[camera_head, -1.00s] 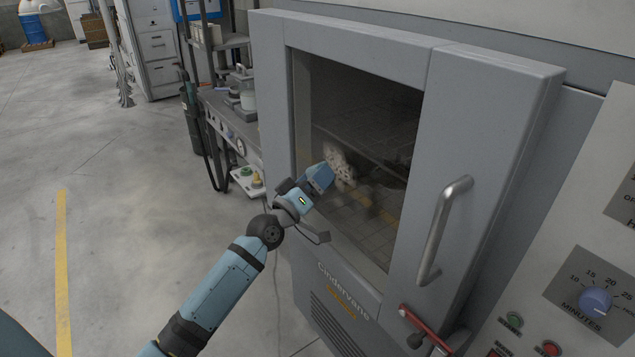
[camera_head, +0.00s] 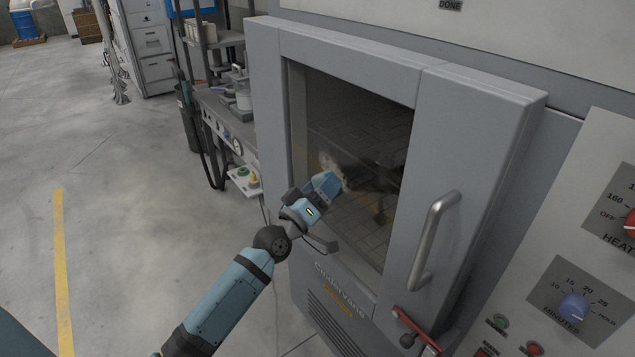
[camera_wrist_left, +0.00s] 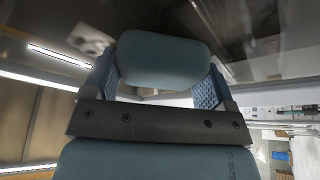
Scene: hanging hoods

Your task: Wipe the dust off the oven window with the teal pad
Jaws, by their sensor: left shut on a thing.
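The oven window (camera_head: 375,130) is dark glass in the grey oven door. A pale dust patch (camera_head: 329,160) shows on it just above my left gripper (camera_head: 325,186), with a faint tan smear to its right. In the left wrist view the gripper is shut on the teal pad (camera_wrist_left: 165,60), with a blue finger on either side. A pale smudge (camera_wrist_left: 90,40) shows beyond the pad's left. The gripper is at the glass, but I cannot tell whether the pad touches it. In the head view the pad is not clearly distinguishable from the gripper. My right gripper is not in view.
A metal door handle (camera_head: 434,240) stands out right of the window, with a red latch (camera_head: 417,330) below. A control panel with knobs (camera_head: 574,308) is at the right. A cluttered bench (camera_head: 215,110) stands left of the oven. The floor at left is clear.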

